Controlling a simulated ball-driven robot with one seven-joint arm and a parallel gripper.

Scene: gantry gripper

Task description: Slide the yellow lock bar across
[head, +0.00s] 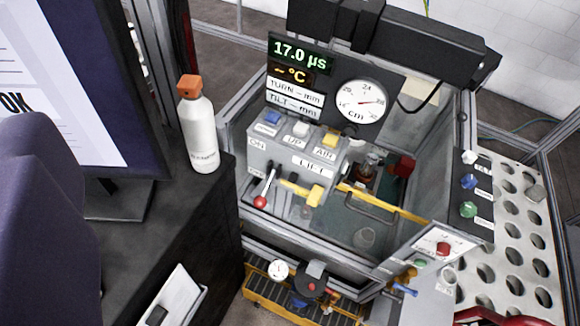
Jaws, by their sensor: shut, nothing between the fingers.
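A short yellow bar (313,196) with a block-like end sits on the grey control panel (270,160), below the LIFT label. It looks like the lock bar; how far across it sits I cannot tell. A red-knobbed lever (262,200) stands just left of it. A longer thin yellow strip (400,209) runs along the enclosure to the right. My gripper is not in view, and nothing of mine shows touching the bar.
A white bottle with an orange cap (201,135) stands on the dark desk (160,215) beside a monitor (80,80). A dark purple shape fills the left foreground. Dials, buttons and a display (300,55) top the machine. A perforated white board (510,235) is at right.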

